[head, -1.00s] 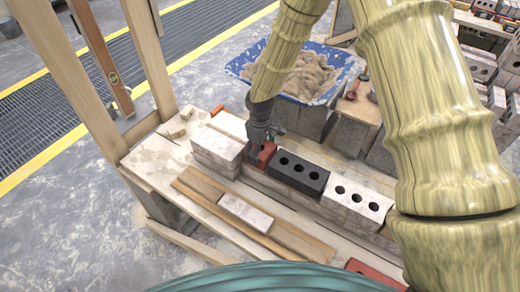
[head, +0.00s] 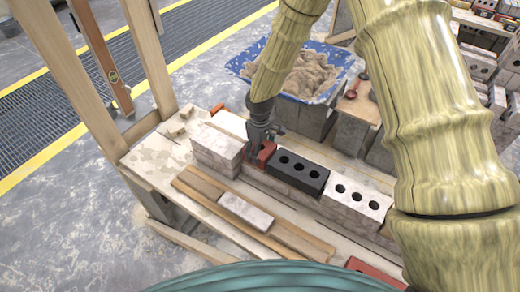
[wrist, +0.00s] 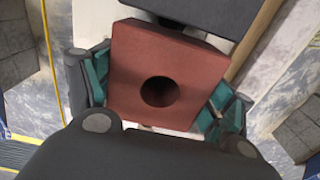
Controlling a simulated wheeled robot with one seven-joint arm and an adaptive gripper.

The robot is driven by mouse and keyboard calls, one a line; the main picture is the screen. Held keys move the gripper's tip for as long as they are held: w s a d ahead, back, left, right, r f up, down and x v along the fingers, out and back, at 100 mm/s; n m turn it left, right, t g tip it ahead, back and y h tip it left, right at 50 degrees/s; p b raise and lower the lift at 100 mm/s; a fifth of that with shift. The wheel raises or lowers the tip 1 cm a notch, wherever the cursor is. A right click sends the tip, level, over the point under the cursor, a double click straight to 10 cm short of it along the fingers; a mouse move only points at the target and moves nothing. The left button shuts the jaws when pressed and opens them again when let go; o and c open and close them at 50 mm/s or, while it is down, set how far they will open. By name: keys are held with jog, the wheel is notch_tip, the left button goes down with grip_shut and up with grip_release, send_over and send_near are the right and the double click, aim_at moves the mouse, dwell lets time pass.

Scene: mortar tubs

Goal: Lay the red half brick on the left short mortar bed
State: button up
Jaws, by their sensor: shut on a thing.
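The red half brick (head: 267,153) is in the wall row, in the gap between the pale brick stack (head: 217,149) on the left and the black three-hole brick (head: 298,173) on the right. My gripper (head: 260,148) points down and is shut on it. In the wrist view the red half brick (wrist: 190,60) shows its top face with one round hole, between the teal finger pads of my gripper (wrist: 160,95). The left short mortar bed is hidden beneath the brick and gripper. I cannot tell whether the brick touches it.
A white three-hole brick (head: 357,201) continues the row to the right. A blue tub (head: 337,82) of mortar stands behind on grey blocks. A wooden upright frame (head: 152,55) rises at the left. A pale block (head: 245,210) lies on planks in front.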

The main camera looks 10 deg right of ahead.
jog(key=shift+f, duration=0.15)
jog(key=o, duration=1.6)
notch_tip(320, 180, up, 12)
